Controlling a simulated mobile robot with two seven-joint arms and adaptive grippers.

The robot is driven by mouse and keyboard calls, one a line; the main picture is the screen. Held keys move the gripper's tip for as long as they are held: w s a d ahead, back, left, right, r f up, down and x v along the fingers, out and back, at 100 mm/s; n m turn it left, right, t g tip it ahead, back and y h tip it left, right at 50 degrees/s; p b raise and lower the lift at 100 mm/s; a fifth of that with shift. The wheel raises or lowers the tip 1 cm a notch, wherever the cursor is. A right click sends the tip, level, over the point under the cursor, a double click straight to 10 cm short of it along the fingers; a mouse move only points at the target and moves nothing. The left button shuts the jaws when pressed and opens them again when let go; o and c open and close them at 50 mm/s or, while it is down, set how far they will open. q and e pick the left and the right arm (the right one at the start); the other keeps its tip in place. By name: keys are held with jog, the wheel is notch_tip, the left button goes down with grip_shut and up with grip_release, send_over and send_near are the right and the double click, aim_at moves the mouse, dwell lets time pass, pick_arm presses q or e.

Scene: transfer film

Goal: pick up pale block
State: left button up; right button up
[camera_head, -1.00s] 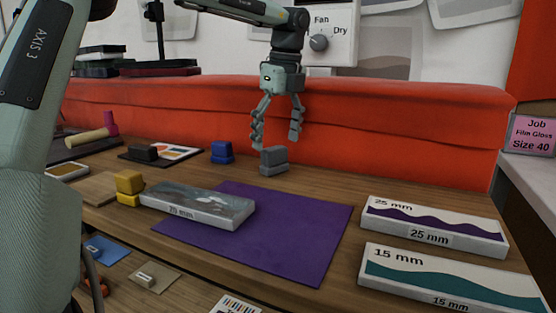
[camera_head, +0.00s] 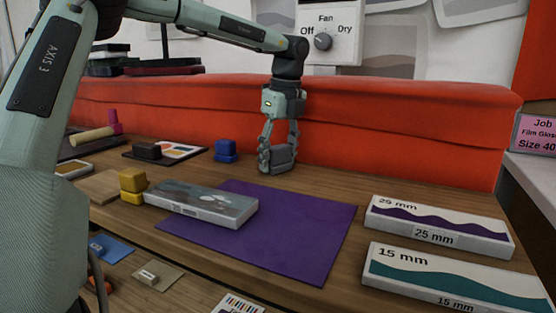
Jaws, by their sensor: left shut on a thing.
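The pale grey block (camera_head: 280,155) stands on the wooden table just behind the purple mat (camera_head: 310,235), near the red padded wall. My left gripper (camera_head: 278,163) reaches down from above with its fingers on both sides of the block and is shut on it. The fingers hide parts of the block. The block looks to be at table height; I cannot tell whether it is clear of the table. My right gripper is not in view.
A grey picture slab (camera_head: 203,203) lies partly on the mat. Boxes marked 25 mm (camera_head: 437,228) and 15 mm (camera_head: 450,280) lie at right.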

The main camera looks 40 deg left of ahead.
aim_at(273, 147)
pick_arm(q)
jog(key=shift+c, duration=1.3)
jog(key=shift+r, duration=0.1)
jog(key=shift+r, duration=0.55)
jog(key=r, duration=0.1)
jog(key=s+r, duration=0.1)
jog(key=r, duration=0.1)
jog(key=shift+a+r, duration=0.15)
jog(key=shift+r, duration=0.1)
jog(key=s+a+r, duration=0.3)
jog(key=s+r, duration=0.3)
jog(key=s, duration=0.4)
jog(key=shift+a, duration=0.2)
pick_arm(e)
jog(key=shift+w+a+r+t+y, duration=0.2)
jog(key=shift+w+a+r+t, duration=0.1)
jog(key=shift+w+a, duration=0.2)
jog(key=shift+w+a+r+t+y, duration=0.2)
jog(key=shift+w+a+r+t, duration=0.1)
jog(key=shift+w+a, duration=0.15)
pick_arm(q)
jog(key=shift+r, duration=0.1)
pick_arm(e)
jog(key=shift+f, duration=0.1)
